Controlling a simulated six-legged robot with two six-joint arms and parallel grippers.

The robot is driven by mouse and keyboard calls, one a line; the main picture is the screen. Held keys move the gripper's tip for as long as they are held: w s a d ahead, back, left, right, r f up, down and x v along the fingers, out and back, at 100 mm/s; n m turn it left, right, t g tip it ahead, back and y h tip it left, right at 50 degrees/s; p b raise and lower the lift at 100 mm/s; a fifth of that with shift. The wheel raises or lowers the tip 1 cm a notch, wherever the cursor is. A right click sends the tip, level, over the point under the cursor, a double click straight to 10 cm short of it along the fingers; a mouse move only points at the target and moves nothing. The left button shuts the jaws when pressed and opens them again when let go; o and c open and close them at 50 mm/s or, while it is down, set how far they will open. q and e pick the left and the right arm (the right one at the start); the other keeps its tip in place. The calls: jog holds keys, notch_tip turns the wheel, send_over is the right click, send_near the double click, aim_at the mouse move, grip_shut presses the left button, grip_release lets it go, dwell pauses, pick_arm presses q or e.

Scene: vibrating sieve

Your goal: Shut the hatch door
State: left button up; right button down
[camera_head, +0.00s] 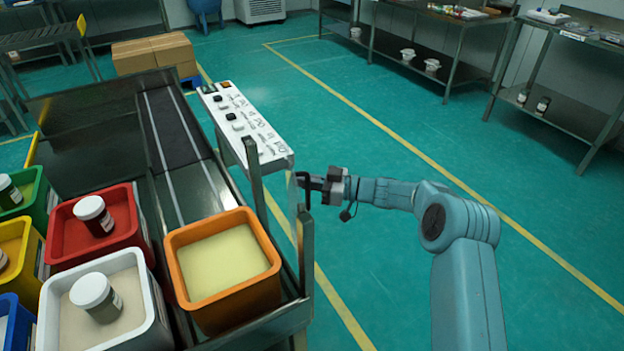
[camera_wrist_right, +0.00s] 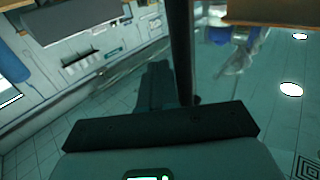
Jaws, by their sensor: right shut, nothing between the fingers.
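A metal frame with two upright posts (camera_head: 305,240) stands at the right side of the conveyor, near the orange bin; I cannot tell for sure whether it belongs to the hatch door. My right gripper (camera_head: 308,186) is shut and empty, level with the top of the nearer post. A dark, bent bar shows at its fingers, and I cannot tell whether they touch. In the right wrist view a dark upright bar (camera_wrist_right: 182,50) stands close ahead of the gripper. My left gripper is not in view.
An orange bin (camera_head: 176,250) of pale powder, a red bin (camera_head: 60,235) and a white bin (camera_head: 160,335) holding lidded jars crowd the left. A white control panel (camera_head: 262,130) lies beyond the posts. The green floor (camera_head: 400,250) right of the frame is clear.

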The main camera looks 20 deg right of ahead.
jog(key=shift+w+a, duration=0.25)
jog(key=shift+a, duration=0.95)
jog(key=shift+w+a, duration=0.25)
jog(key=shift+a, duration=0.9)
jog(key=shift+f, duration=0.1)
